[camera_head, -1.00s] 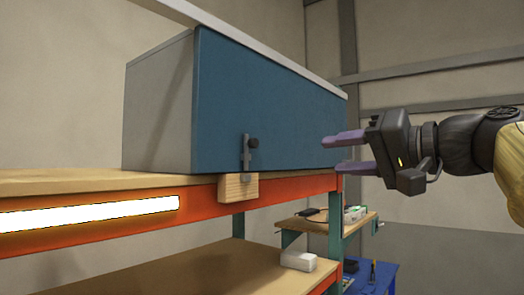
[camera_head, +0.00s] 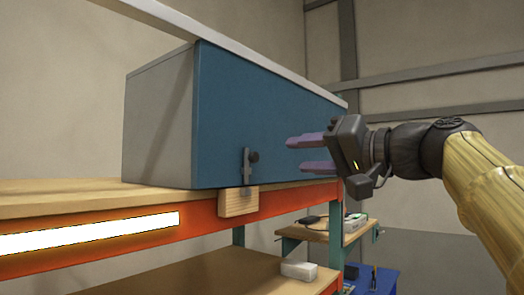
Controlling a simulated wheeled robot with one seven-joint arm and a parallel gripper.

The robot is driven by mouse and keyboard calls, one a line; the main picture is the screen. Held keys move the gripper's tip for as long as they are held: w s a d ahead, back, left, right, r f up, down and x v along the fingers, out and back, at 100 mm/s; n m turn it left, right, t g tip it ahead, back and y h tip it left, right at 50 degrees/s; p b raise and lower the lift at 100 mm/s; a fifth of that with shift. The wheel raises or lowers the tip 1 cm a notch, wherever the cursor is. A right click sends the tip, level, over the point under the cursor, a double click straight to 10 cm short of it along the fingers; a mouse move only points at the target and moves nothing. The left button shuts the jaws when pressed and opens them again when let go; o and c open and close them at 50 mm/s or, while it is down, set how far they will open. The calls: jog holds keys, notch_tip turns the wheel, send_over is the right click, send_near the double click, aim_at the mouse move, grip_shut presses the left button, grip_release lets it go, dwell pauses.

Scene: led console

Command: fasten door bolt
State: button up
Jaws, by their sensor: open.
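A blue door (camera_head: 225,110) closes the front of a grey cabinet (camera_head: 157,120) on the shelf. A small metal door bolt (camera_head: 246,168) with a dark knob (camera_head: 254,157) is mounted upright near the door's lower edge. Its lower end is close to a wooden block (camera_head: 238,201) fixed at the shelf's front edge; I cannot tell whether it enters the block. My gripper (camera_head: 303,155) is open and empty, to the right of the bolt and apart from it. Its two purple fingers point left towards the knob, one above the other.
The cabinet stands on a wooden shelf (camera_head: 60,198) with an orange front beam (camera_head: 150,235) and a lit strip (camera_head: 90,232). A white box (camera_head: 298,271) sits on the lower shelf. A small side bench with items and a blue cabinet stand behind. Space before the door is clear.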

aim_at(257, 157)
jog(key=p+x, duration=0.4)
jog(key=x, duration=0.6)
jog(key=shift+r, duration=0.1)
jog(key=shift+w+a, duration=0.3)
grip_shut()
